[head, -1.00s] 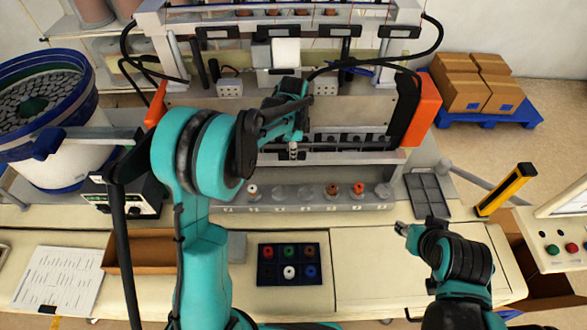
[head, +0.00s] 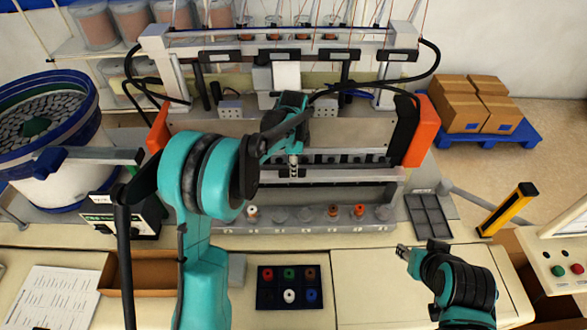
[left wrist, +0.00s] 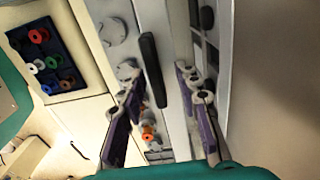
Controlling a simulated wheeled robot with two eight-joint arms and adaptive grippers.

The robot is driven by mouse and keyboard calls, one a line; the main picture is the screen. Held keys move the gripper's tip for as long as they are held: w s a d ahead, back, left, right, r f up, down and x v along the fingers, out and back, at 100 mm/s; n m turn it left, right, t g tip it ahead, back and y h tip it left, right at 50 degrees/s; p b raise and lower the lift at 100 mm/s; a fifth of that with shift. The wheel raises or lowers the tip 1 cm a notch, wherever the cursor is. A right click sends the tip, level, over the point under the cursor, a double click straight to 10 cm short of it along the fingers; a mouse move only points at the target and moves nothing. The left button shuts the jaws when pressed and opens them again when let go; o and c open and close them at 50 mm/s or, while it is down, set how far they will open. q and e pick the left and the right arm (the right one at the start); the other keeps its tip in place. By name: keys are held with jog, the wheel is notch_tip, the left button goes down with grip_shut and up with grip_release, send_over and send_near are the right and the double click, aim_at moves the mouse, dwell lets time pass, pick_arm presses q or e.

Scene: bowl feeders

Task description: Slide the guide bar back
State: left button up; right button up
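The guide bar (head: 345,174) is a long grey bar running across the machine, behind the row of spool seats. My left gripper (head: 293,170) is over its middle, pointing down. In the left wrist view, my left gripper (left wrist: 157,72) has its purple-padded fingers apart. A black handle (left wrist: 152,70) on the grey bar lies between the fingers in that picture, with gaps visible on both sides. I cannot tell how deep the fingers reach. My right gripper (head: 403,251) is above the bench at the right, away from the bar; its fingers are too small to judge.
A front ledge holds a white spool (head: 252,212) and two orange ones (head: 358,210). A dark tray (head: 290,308) of coloured spools lies on the bench. An orange-ended post (head: 422,130) stands at the bar's right. A grey bin (head: 430,216) and yellow post (head: 508,209) are further right.

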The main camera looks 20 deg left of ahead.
pick_arm(q)
notch_tip(320, 180, up, 11)
dwell(0.3)
dwell(0.4)
jog(key=s+f+n+t+b, duration=0.2)
jog(key=s+f+n+b, duration=0.3)
jog(key=s+f+b, duration=0.3)
jog(key=s+f+n+t+b, duration=0.2)
jog(key=s+f+n+b, duration=0.3)
jog(key=s+f+b, duration=0.3)
jog(key=s+f+n+t+b, duration=0.3)
jog(key=s+f+n+b, duration=0.1)
jog(key=s+f+b, duration=0.4)
jog(key=shift+s+a+f+n, duration=0.35)
jog(key=shift+s+f+n, duration=0.05)
jog(key=shift+s+f, duration=0.4)
pick_arm(e)
notch_tip(320, 180, down, 24)
jog(key=shift+f, duration=0.15)
